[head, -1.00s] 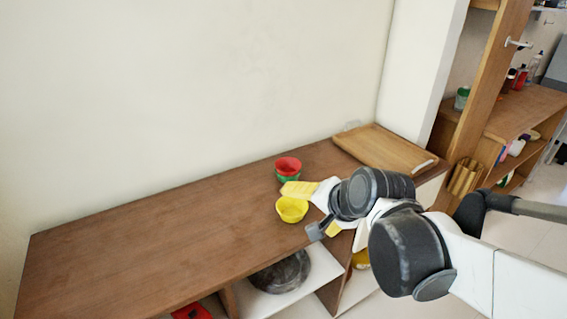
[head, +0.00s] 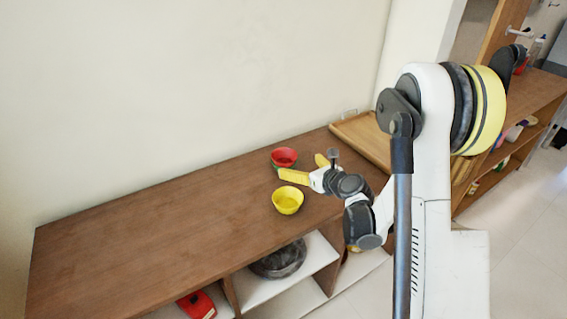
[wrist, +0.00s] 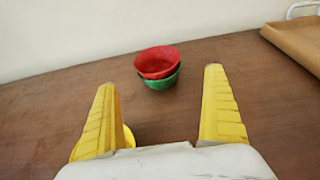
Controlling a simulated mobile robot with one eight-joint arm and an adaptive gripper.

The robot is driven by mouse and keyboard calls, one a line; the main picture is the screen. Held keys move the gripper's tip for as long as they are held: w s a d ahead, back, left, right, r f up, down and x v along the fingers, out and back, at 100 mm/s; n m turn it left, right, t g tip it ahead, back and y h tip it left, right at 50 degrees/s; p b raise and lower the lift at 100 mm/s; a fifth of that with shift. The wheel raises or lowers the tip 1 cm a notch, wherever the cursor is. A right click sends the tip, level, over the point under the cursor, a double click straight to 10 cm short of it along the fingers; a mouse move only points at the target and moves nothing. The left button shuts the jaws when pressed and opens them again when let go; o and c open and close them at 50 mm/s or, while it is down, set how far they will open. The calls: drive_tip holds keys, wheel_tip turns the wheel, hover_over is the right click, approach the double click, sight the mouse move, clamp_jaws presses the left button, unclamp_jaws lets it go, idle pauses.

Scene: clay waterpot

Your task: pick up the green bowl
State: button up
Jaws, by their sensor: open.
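The green bowl (wrist: 163,82) sits on the brown wooden counter, with a red bowl (wrist: 158,62) nested in it, so mostly its front wall shows. In the head view the red bowl (head: 284,157) hides nearly all of the green one. My gripper (head: 300,167) is open and empty, its two yellow fingers apart and pointing toward the stack. In the wrist view the stack lies beyond the fingertips, roughly centred between the two fingers (wrist: 159,80). No contact with the bowls is visible.
A yellow bowl (head: 288,201) stands on the counter (head: 150,230) close to my gripper; the left finger partly covers it in the wrist view. A wooden tray (head: 362,138) lies behind on the right. A wall runs behind the counter. The counter's left side is clear.

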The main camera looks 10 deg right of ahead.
sight(280, 157)
drive_tip(key=b+x, duration=0.1)
drive_tip(key=x, duration=0.2)
drive_tip(key=b+x, duration=0.1)
drive_tip(key=x, duration=0.3)
drive_tip(key=b+x, duration=0.1)
drive_tip(key=x, duration=0.2)
drive_tip(key=shift+a+f+b, duration=0.2)
drive_tip(key=shift+f+b, duration=0.1)
drive_tip(key=shift+f, duration=0.05)
drive_tip(key=c, duration=1.1)
